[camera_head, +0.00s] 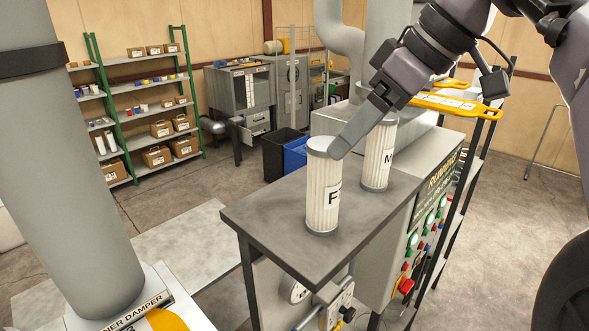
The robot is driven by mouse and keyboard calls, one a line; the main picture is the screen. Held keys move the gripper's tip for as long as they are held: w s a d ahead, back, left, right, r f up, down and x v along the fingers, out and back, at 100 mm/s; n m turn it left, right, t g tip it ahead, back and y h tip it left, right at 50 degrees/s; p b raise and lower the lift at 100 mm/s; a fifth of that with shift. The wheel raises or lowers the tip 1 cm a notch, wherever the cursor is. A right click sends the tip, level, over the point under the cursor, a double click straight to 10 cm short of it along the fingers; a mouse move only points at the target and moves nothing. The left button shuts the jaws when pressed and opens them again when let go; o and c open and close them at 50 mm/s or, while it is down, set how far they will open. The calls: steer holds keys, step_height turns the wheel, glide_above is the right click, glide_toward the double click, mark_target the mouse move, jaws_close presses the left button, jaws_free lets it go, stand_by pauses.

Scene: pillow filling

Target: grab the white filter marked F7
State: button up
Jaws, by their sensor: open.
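A white pleated cylindrical filter (321,195) with grey end caps stands upright on the dark grey tabletop (270,225), near its middle. Its label shows an F and part of a second character, turned to the right edge. A second white filter (377,160) stands behind and to the right; its label starts with M and the rest is cut off. My gripper (348,140) comes down from the upper right. It is open, with a flat finger reaching over the top right edge of the F filter. The other finger is not clearly seen, and I cannot tell whether it touches the filter.
A control panel (425,225) with coloured buttons is right of the table. A yellow-handled item (455,106) lies behind it. A big grey pipe (75,170) rises at the left. Dark and blue bins (283,152) stand behind. The table's front left is bare.

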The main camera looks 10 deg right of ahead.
mark_target(327, 144)
steer(key=w+a+f, duration=0.1)
steer(key=w+f, duration=0.1)
steer(key=w+a+f, duration=0.2)
steer(key=shift+a+f, duration=0.2)
steer(key=x, duration=0.4)
steer(key=shift+s+d+f+b, duration=0.1)
steer(key=shift+d+f+b, duration=0.15)
steer(key=shift+b, duration=0.15)
steer(key=shift+w+a, duration=0.2)
steer(key=shift+w, duration=0.05)
steer(key=shift+s+d, duration=0.2)
steer(key=shift+s, duration=0.1)
steer(key=c, duration=0.6)
steer(key=shift+w, duration=0.1)
jaws_close()
